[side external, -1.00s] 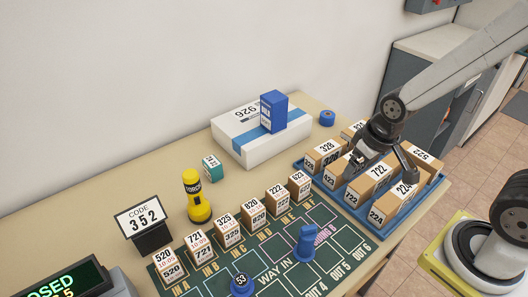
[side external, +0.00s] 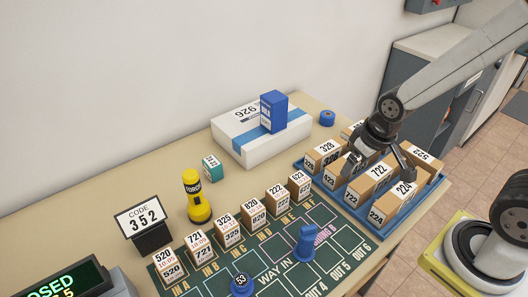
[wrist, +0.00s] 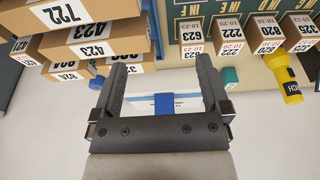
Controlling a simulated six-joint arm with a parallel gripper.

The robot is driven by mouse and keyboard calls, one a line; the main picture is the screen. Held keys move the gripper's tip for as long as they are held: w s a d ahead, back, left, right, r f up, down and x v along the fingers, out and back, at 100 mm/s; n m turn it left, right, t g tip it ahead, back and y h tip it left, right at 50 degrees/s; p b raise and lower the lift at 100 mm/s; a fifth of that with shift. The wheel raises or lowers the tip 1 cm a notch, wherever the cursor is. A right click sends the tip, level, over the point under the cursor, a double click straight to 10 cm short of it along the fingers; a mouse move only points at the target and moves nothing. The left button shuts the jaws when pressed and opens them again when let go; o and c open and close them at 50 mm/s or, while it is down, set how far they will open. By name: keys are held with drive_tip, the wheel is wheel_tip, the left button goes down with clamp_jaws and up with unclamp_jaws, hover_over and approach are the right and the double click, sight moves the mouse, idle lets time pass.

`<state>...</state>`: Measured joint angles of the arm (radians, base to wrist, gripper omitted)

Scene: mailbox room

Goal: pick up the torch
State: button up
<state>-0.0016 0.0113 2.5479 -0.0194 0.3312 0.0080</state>
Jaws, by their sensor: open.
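In the wrist view the torch (wrist: 284,78) shows at the right edge, away from my fingers. My gripper (side external: 378,160) is over the blue tray of numbered boxes at the right, far from the torch. In the wrist view my gripper (wrist: 163,80) has its two fingers wide apart with nothing held between them.
The blue tray (side external: 345,204) holds several brown boxes. A white parcel (side external: 240,143) with a blue box (side external: 272,112) on it stands behind. A code sign (side external: 146,222), a teal block (side external: 211,168) and a blue piece (side external: 305,244) stand on the table. Bare table surrounds the torch's back side.

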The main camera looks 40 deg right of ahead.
drive_tip(key=w+a+n+t+y, duration=0.2)
drive_tip(key=w+a+n+t, duration=0.15)
drive_tip(key=w, duration=0.75)
drive_tip(key=w+a+n+t+y, duration=0.25)
drive_tip(key=w+a+n, duration=0.2)
drive_tip(key=w, duration=0.65)
drive_tip(key=n+g+y, duration=0.7)
drive_tip(key=n+y, duration=0.2)
approach(194, 190)
wheel_tip(194, 190, down, 3)
drive_tip(key=w+a, duration=0.1)
drive_tip(key=w, duration=0.1)
drive_tip(key=shift+s+a+r+g, duration=0.1)
drive_tip(key=shift+a+g, duration=0.3)
drive_tip(key=shift+w+x, duration=0.15)
drive_tip(key=shift+x, duration=1.8)
drive_tip(key=shift+w+x, duration=0.2)
drive_tip(key=shift+x, duration=1.75)
drive_tip(key=shift+d, duration=0.1)
clamp_jaws()
